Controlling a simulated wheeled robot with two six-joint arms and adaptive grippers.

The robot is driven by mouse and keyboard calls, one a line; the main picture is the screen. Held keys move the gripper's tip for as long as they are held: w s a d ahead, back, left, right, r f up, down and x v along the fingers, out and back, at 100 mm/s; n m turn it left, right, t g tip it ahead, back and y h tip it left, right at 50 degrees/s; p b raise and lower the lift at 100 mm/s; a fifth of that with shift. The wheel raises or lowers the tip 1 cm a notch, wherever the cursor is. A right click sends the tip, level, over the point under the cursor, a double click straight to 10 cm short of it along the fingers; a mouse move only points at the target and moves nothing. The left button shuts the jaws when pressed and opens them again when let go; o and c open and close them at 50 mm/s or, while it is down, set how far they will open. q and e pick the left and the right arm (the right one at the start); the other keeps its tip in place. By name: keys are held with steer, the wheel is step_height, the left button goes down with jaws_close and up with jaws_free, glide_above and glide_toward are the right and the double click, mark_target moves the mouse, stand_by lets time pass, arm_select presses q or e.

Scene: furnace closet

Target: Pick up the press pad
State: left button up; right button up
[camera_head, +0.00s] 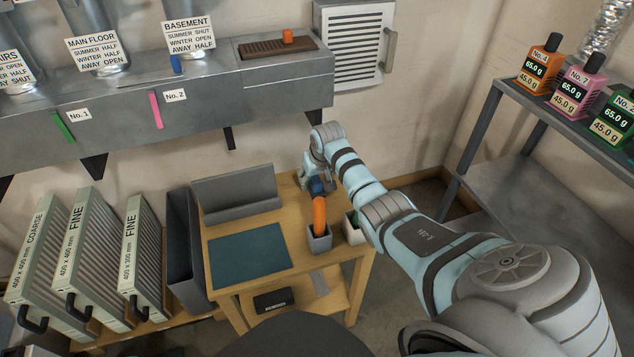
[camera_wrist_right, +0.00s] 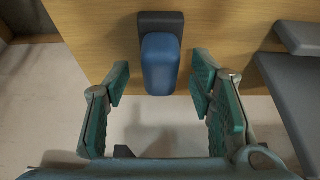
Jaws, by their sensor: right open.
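A rounded blue handle on a dark grey base, which I take to be the press pad (camera_wrist_right: 162,62), is at the edge of the wooden table in the right wrist view. In the head view its blue part (camera_head: 316,186) shows at the table's back right corner, partly covered by my right gripper. My right gripper (camera_wrist_right: 162,100) is open and empty. Its teal-lined fingers stand on either side of the blue handle's near end, with visible gaps on both sides. The fingertips are small in the head view. My left gripper is out of view.
Large filters (camera_head: 93,258) stand left. A metal shelf (camera_head: 540,185) stands right.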

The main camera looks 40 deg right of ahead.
steer(key=shift+f, duration=0.4)
steer(key=shift+r, duration=0.2)
steer(key=shift+c, duration=0.2)
jaws_close()
steer(key=shift+r, duration=0.1)
